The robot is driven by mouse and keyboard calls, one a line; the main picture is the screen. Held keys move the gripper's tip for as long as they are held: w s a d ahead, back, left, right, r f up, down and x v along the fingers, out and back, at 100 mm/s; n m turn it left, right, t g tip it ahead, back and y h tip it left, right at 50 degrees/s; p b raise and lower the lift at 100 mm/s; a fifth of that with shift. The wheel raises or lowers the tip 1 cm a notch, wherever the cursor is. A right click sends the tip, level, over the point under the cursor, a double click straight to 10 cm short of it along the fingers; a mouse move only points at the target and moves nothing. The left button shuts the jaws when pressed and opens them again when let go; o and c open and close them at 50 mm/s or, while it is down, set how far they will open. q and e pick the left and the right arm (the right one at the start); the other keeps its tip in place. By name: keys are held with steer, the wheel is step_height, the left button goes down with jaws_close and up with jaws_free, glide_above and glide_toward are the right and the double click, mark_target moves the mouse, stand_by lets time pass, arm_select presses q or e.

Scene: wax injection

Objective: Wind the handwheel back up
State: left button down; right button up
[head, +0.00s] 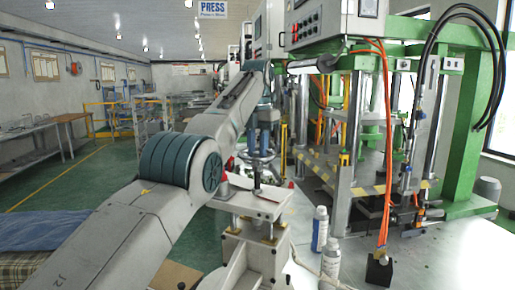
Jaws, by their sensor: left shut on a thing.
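The handwheel (258,157) is blue and sits on an upright spindle above a small white-topped stand (250,200) in the middle of the view. My left arm reaches in from the lower left, and its wrist points down over the wheel. My left gripper (266,143) is at the wheel's rim and shut on it. The fingertips are small and partly hidden against the wheel. My right gripper does not show.
A dark block (379,270) with an orange cable is farther right. A green-framed press (460,130) fills the right side. Benches (45,135) line the left wall.

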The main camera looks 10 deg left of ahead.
arm_select(q)
steer(key=shift+f, duration=0.15)
stand_by(0.3)
steer(key=c, duration=1.2)
jaws_free()
step_height(320, 180, up, 11)
steer(key=p, duration=1.1)
steer(key=shift+f, duration=0.15)
